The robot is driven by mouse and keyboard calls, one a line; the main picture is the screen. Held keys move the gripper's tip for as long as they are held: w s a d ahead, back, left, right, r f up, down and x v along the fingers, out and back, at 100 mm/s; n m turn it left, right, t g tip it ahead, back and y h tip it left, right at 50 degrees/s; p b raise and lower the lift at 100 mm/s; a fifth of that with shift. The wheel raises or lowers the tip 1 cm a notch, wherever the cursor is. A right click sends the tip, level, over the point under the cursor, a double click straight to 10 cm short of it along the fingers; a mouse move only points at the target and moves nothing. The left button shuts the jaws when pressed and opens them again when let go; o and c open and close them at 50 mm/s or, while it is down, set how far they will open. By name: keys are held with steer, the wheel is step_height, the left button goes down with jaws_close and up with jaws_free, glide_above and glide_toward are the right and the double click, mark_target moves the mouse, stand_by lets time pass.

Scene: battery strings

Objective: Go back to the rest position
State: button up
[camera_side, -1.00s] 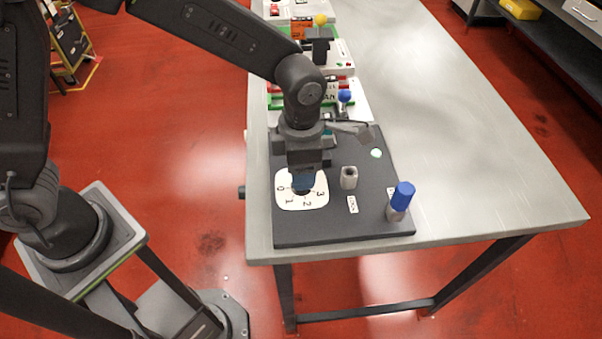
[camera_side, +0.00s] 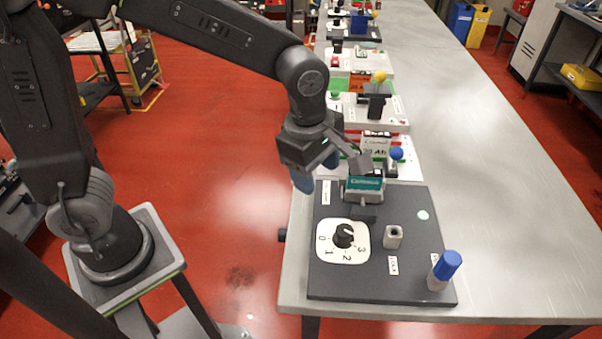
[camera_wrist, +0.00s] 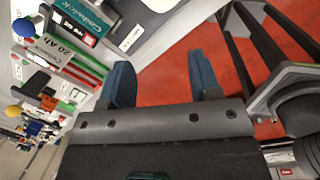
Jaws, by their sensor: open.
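My gripper (camera_side: 309,181) is in the air by the left edge of the table, up and left of the dial in the side view. Its two blue fingers are apart in the wrist view (camera_wrist: 160,82), with nothing between them but red floor. The black dial knob (camera_side: 344,236) stands on a white plate numbered 0 to 3, on a dark panel (camera_side: 385,278). Its pointer direction is hard to tell. A teal battery (camera_side: 364,183) stands in a holder at the back of the panel.
The panel also bears a grey square post (camera_side: 392,237) and a blue-capped post (camera_side: 445,269). Behind it, more stations with batteries and a blue ball lever (camera_side: 396,154) line the table (camera_side: 480,170). The table's right side is clear. Open floor lies left of the table.

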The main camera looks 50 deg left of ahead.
steer(key=s+a+r+m+t, duration=0.2)
steer(key=s+a+m, duration=0.4)
steer(key=m, duration=0.4)
steer(key=s+a+r+m+t, duration=0.2)
steer(key=s+a+r+m, duration=0.3)
steer(key=m, duration=0.4)
steer(key=shift+s+a+r+m+y, duration=0.3)
steer(key=shift+s+a+m, duration=0.1)
steer(key=shift+s+a, duration=0.3)
